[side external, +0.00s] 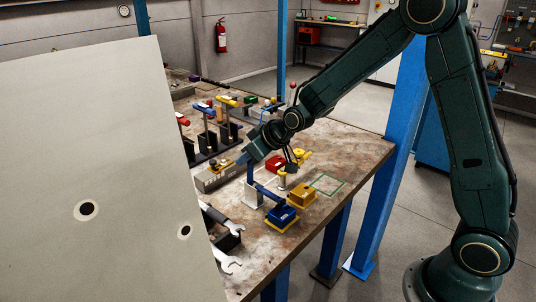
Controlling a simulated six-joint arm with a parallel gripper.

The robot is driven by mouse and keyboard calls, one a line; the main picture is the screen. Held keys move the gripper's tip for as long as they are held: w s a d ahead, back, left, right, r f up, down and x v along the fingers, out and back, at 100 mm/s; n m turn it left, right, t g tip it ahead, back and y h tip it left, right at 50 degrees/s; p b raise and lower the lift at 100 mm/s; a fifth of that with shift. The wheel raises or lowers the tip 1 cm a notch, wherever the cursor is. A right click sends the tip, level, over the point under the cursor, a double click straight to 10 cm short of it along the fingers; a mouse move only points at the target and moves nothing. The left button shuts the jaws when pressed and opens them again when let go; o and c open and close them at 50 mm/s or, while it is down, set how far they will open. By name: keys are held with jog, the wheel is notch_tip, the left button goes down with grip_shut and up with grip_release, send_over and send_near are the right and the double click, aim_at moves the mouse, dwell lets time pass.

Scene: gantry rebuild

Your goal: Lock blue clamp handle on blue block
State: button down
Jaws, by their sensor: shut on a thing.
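The blue block (283,214) sits on a yellow base near the front edge of the workbench. A blue clamp handle (266,192) runs from above the block up to the left, beside a pale upright bracket. My gripper (249,163) is over the upper end of this handle, pointing down and left. Its jaws are shut on the handle, though the fingertips are small and partly hidden in this view. I cannot tell how closely the clamp presses on the block.
Wrenches (227,262) lie at the near left. A large grey panel (90,160) hides the bench's left part. A green outlined square (327,184) at right is bare.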

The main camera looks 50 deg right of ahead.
jog(key=c, duration=1.3)
grip_release()
jog(key=shift+s+r, duration=0.15)
jog(key=v, duration=1.3)
jog(key=shift+s+r, duration=0.15)
jog(key=shift+s, duration=0.05)
jog(key=shift+s+r, duration=0.1)
